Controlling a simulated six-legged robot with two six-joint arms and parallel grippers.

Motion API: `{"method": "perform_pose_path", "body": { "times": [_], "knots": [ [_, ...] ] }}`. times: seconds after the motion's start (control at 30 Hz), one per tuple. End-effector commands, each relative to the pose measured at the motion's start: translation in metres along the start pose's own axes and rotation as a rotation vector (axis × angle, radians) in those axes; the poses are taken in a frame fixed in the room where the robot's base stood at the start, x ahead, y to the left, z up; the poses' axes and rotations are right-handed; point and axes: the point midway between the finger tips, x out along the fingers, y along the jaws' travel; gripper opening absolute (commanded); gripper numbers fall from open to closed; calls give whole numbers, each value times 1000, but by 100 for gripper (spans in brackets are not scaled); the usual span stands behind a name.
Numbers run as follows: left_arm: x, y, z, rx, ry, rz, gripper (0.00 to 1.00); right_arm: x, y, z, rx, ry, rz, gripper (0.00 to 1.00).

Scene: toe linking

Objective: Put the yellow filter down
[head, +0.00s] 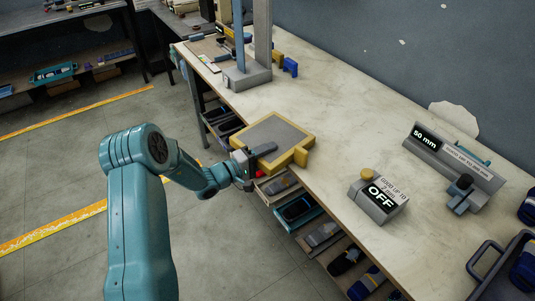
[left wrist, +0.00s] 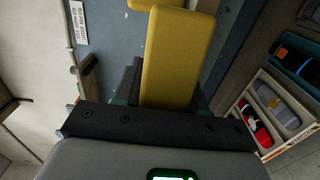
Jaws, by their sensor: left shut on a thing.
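The yellow filter (head: 275,132) is a flat square panel with a yellow frame and a grey middle. It is at the workbench's near left edge in the head view, partly overhanging it. I cannot tell whether it touches the bench top. My left gripper (head: 256,163) is at the filter's near side, shut on its yellow part. In the left wrist view a yellow bar of the filter (left wrist: 178,58) stands between the dark jaws. The fingertips are partly hidden behind it. My right gripper is not in view.
The pale workbench (head: 330,120) is clear beyond the filter. An OFF box (head: 378,203) and a 50 mm gauge (head: 455,165) stand to the right. A grey post stand (head: 247,75) is behind. Open drawers with tools (head: 300,208) lie below the near edge.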

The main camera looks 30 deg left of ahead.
Motion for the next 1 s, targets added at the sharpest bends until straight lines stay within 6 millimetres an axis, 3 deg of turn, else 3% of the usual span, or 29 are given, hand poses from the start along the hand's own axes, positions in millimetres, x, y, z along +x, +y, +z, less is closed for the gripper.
{"method": "perform_pose_path", "body": {
  "times": [0.17, 0.2, 0.27, 0.67, 1.0],
  "knots": [
    [0, -4, 0, 1, -1, 2, 2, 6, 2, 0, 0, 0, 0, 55],
    [0, -3, 0, 0, -1, 0, 47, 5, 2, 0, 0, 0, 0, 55],
    [0, -3, 0, 0, -1, 0, 66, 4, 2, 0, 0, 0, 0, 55],
    [-2, 2, 0, -1, 0, -1, 66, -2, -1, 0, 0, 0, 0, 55],
    [-79, -1, -2, 0, 5, -2, 66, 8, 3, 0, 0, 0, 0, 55]
  ]
}}
